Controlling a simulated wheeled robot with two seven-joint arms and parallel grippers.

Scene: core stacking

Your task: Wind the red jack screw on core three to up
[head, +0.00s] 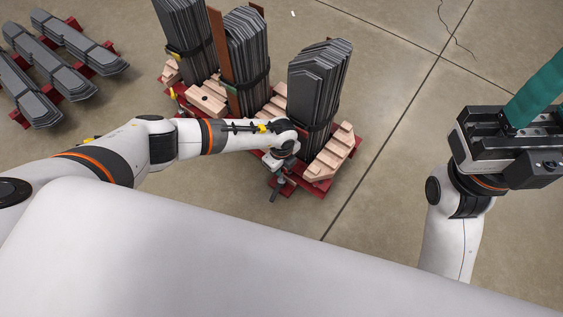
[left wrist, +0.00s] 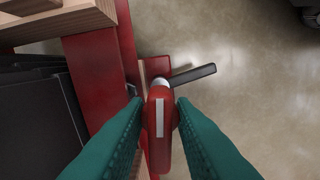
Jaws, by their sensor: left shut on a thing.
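The red jack screw (left wrist: 161,150) has a pale stripe and a black crank handle (left wrist: 194,75) that points to the upper right in the left wrist view. My left gripper (left wrist: 159,105) is shut on its red body, one teal finger on each side. In the head view my left gripper (head: 279,162) is at the front of the red base under the rightmost core stack (head: 319,75); its fingers are hardly visible there. My right gripper (head: 525,105) is held up at the right, apart from the cores; its teal fingers are partly cut off.
Two more dark core stacks, the middle (head: 248,50) and the left (head: 185,38), stand beside the rightmost one. Stepped wooden blocks (head: 331,152) sit on the red base. Grey laminations (head: 50,65) lie on red supports at the far left. The floor (head: 400,170) at right is clear.

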